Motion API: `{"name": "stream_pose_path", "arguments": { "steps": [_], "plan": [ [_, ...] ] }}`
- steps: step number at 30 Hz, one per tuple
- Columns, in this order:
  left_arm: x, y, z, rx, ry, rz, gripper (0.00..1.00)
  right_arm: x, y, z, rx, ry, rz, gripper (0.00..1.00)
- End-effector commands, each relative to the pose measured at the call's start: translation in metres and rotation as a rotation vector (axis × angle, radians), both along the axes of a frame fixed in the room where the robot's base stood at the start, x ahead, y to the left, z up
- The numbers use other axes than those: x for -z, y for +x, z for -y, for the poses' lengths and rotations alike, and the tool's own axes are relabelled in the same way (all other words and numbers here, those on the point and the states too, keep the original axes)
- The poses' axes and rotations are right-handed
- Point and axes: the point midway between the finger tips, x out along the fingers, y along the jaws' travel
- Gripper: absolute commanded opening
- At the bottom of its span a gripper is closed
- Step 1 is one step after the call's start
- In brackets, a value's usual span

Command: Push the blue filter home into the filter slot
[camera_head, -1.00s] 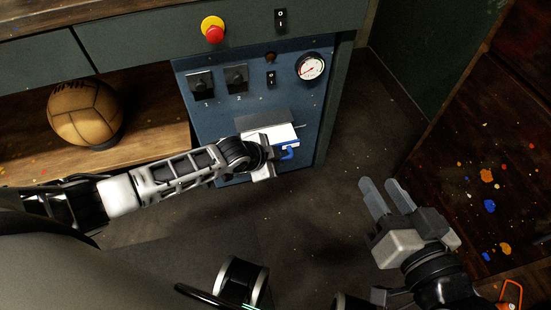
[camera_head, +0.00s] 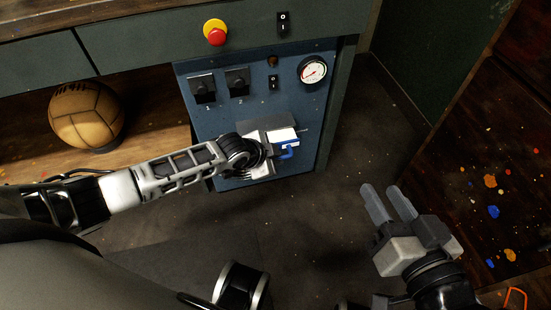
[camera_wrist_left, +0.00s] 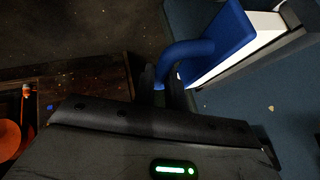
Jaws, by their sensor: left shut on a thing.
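The blue filter (camera_head: 286,153) has a blue front with a curved blue handle and a white body. It sits at the dark slot housing low on the blue machine panel, with white body still showing outside the housing. In the left wrist view the blue front (camera_wrist_left: 222,42) stands away from the dark frame, with white between. My left gripper (camera_wrist_left: 165,84) is shut on the handle; in the head view its fingertips are largely hidden by the wrist. The slot's inside is hidden. My right gripper (camera_head: 382,187) is open and empty over the floor at the right.
The panel carries two dark knobs (camera_head: 237,79), a gauge (camera_head: 312,69) and a switch (camera_head: 273,82). A red emergency button (camera_head: 215,33) is above. A leather ball (camera_head: 86,115) rests on the wooden shelf at left. The floor right of the machine is clear.

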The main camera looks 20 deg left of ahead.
Motion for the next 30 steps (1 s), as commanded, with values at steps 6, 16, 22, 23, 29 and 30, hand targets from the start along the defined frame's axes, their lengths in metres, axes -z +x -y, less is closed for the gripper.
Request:
{"name": "stream_pose_path", "arguments": {
  "steps": [6,16,22,23,29,30],
  "plan": [
    [-0.0005,0.0032,-0.0019,0.001,0.0,0.002,0.0,0.0016,-0.0001,0.0,0.0,0.0,0.0,0.36],
    [-0.0009,0.0032,-0.0019,0.0,0.0,0.002,0.0,0.001,0.0,0.0,0.0,0.0,0.0,0.36],
    [-0.002,0.0032,-0.0015,0.0,0.006,0.013,0.0,-0.0033,0.0,0.0,0.0,0.0,0.0,0.36],
    [-0.0019,0.0032,-0.0014,0.0,0.007,0.015,0.0,-0.0037,0.0,0.0,0.0,0.0,0.0,0.36],
    [-0.0009,0.0033,-0.0018,0.0,0.009,0.018,0.0,-0.0031,-0.0001,-0.0001,0.0,0.0,-0.001,0.36],
    [-0.0008,0.0032,-0.0018,-0.001,0.009,0.017,0.0,-0.003,-0.0001,-0.0001,0.0,0.0,-0.001,0.36]
  ]
}}
